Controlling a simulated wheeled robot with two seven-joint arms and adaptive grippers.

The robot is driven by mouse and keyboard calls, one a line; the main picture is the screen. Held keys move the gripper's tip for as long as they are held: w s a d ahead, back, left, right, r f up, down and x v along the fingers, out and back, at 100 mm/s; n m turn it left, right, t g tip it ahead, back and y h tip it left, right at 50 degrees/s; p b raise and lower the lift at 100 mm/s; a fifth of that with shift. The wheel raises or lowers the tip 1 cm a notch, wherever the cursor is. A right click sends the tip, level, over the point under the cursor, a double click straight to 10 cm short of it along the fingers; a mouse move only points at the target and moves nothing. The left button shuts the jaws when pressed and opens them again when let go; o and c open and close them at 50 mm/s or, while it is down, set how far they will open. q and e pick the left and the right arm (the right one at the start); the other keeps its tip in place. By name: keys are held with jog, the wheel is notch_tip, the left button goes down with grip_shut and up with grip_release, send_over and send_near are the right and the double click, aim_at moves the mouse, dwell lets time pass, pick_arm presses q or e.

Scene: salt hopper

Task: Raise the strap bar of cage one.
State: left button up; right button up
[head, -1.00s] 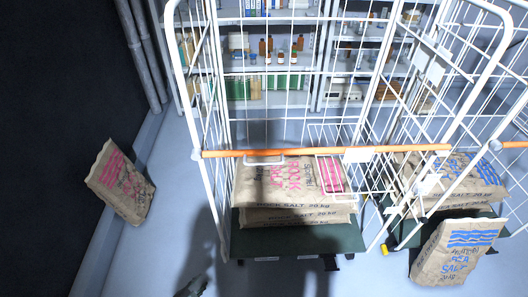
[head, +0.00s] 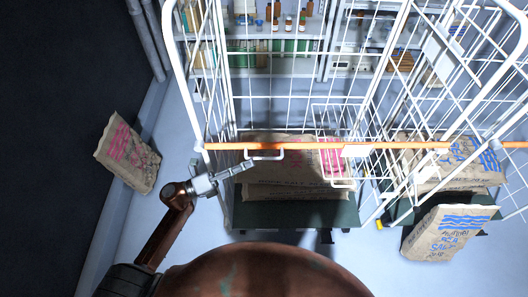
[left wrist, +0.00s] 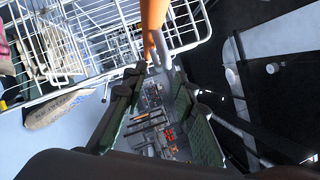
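I take this as cage one; no number is readable. My left gripper (head: 248,164) is just below the bar's left part, close to the handle. Contact cannot be told. My right gripper is not in view.
Rock salt sacks (head: 290,175) lie on the cage's green base (head: 300,214). A second cage with a sack (head: 465,165) stands at right, another sack (head: 447,232) before it. A sack (head: 127,153) leans by the left wall. Shelves (head: 270,45) stand behind.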

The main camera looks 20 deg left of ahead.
aim_at(264, 158)
pick_arm(q)
jog(key=p+x, duration=0.1)
jog(key=x, duration=0.4)
jog(key=shift+d+r, duration=0.2)
jog(key=shift+w+d+p, duration=0.3)
jog(key=shift+d, duration=0.1)
jog(key=shift+c, duration=0.7)
grip_shut()
